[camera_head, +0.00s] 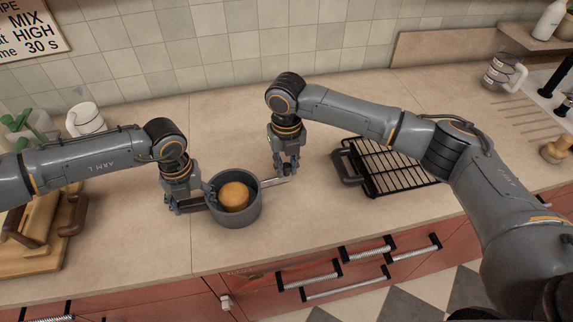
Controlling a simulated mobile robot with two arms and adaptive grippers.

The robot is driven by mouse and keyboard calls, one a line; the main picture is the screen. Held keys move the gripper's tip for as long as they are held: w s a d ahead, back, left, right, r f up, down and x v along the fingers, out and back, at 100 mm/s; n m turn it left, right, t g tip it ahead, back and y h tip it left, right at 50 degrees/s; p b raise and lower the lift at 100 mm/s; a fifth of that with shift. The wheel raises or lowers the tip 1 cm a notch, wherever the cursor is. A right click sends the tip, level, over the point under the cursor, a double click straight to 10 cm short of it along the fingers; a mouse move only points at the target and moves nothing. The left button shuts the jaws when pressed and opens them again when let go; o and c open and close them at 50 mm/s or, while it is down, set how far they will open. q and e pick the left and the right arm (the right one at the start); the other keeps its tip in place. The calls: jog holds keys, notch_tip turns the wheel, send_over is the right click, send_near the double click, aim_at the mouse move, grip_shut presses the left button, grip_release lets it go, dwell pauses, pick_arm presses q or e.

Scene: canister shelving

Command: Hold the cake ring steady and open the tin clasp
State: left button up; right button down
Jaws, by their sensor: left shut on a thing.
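The cake ring (236,218) is a round dark-grey tin standing on the counter, with a golden-brown cake (234,195) inside. My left gripper (207,198) is shut on the left side of the ring's wall. A thin light-grey clasp lever (274,181) sticks out from the ring's right side. My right gripper (288,172) points down at the lever's outer end. Its fingertips are small and partly overlap the lever, so I cannot tell whether they grip it.
A black wire rack (390,165) with a dark handle lies right of my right gripper. A wooden board (30,250) is at the left and a white mug (86,118) behind my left arm. The counter in front of the rack is clear.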

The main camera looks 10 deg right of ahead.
jog(key=shift+s, duration=0.1)
jog(key=shift+s+m, duration=0.15)
jog(key=shift+m, duration=0.25)
jog(key=c, duration=1.2)
grip_release()
jog(key=shift+o, duration=0.2)
notch_tip(320, 180, up, 12)
